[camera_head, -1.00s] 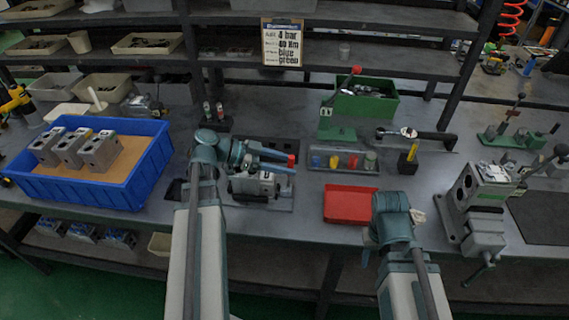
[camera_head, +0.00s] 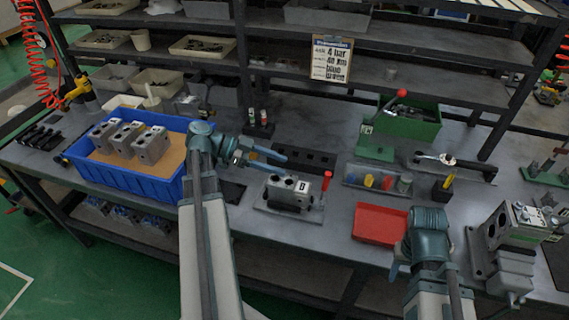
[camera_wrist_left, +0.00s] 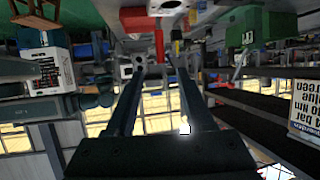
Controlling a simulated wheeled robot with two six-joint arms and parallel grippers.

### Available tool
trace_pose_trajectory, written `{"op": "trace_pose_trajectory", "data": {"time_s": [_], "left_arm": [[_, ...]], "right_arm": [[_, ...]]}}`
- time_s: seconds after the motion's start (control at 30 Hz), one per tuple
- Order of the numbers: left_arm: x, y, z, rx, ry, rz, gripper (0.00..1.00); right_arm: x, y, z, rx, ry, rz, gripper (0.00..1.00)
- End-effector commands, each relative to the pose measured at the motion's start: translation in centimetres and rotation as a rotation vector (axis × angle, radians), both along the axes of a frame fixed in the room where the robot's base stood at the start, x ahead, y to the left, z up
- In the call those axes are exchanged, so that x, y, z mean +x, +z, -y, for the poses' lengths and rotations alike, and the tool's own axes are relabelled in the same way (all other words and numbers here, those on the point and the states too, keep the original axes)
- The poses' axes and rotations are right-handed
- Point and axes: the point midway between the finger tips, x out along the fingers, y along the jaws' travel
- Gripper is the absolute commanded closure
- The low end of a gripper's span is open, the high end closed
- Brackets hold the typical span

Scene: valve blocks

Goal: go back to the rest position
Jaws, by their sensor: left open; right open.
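My left gripper (camera_head: 284,164) is open and empty, above and behind the grey valve block (camera_head: 288,191). Its two dark fingers stand apart with nothing between them in the left wrist view (camera_wrist_left: 160,78). The valve block sits in a fixture on the bench, with an upright red handle (camera_head: 327,182) on its right. The fingers are apart from the handle and the block. My right gripper (camera_head: 430,222) is at the bench front, right of the red tray (camera_head: 380,224). Its fingers are largely hidden behind its own wrist.
A blue crate (camera_head: 110,180) with several grey blocks stands at left. A green bin (camera_head: 408,122) and a red-knobbed press stand at the back. A vise (camera_head: 503,262) holding a block is at right. A sign (camera_head: 331,60) hangs on the shelf.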

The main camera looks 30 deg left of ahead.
Motion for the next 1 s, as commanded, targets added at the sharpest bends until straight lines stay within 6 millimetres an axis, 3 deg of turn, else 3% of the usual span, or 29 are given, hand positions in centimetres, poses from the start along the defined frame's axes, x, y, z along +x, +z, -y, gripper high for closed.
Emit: {"op": "trace_pose_trajectory", "data": {"time_s": [0.57,0.67,1.0], "left_arm": [[0.1,-0.1,0.4,0.002,-0.004,-0.014,0.47],[0.5,-0.9,2.4,0.013,-0.017,-0.096,0.47],[0.4,-6.9,15.2,0.233,0.014,-0.671,0.47]], "right_arm": [[0.0,0.0,0.0,0.000,0.000,0.000,0.50],[0.0,0.1,0.0,0.000,0.000,0.000,0.50],[0.0,0.8,0.0,0.000,0.000,0.000,0.50]]}}
